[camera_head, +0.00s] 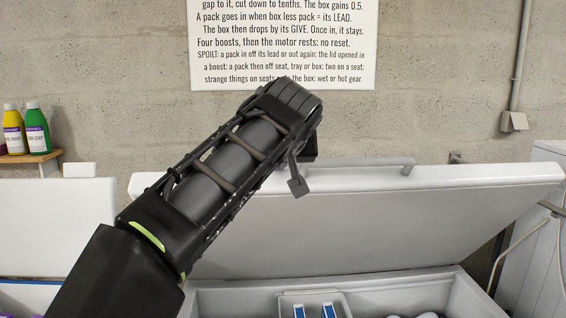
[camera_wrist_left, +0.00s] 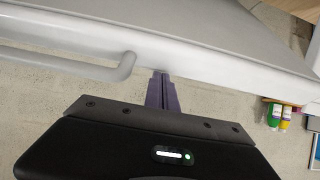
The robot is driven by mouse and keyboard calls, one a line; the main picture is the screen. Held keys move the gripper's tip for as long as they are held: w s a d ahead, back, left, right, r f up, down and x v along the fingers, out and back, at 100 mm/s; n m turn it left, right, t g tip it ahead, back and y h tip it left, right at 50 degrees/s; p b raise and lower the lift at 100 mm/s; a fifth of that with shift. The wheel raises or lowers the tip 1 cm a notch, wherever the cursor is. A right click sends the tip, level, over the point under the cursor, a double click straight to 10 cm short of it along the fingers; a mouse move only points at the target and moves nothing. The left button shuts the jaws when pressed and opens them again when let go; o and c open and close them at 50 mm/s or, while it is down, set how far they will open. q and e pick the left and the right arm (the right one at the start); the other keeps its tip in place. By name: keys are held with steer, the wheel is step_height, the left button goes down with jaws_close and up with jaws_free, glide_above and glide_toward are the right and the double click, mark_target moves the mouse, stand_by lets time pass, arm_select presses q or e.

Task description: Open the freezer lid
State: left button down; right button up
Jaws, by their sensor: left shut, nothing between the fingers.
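The white freezer lid (camera_head: 400,215) stands raised and tilted over the open chest freezer (camera_head: 395,285) in the head view. Its grey bar handle (camera_head: 375,166) runs along the top edge. My left arm crosses in front of the lid, and its gripper (camera_head: 298,184) is by the lid's upper edge, left of most of the handle. In the left wrist view, the gripper's closed fingers (camera_wrist_left: 161,92) reach the lid's edge (camera_wrist_left: 210,80), beside the end of the handle (camera_wrist_left: 125,66). They hold nothing; whether they touch the lid is unclear. My right gripper is out of view.
Inside the freezer, a tray (camera_head: 283,298) holds blue-and-white packs (camera_head: 328,310). Another white lid or panel (camera_head: 55,225) stands at left. A wooden shelf (camera_head: 28,158) holds yellow and green bottles. A sign (camera_head: 283,45) hangs on the concrete wall; a white unit stands at right.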

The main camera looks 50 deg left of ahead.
arm_select(q)
steer(key=shift+d+r, duration=0.2)
steer(key=shift+r, duration=0.65)
steer(key=v, duration=0.8)
steer(key=shift+s+r, duration=0.15)
steer(key=shift+r, duration=0.2)
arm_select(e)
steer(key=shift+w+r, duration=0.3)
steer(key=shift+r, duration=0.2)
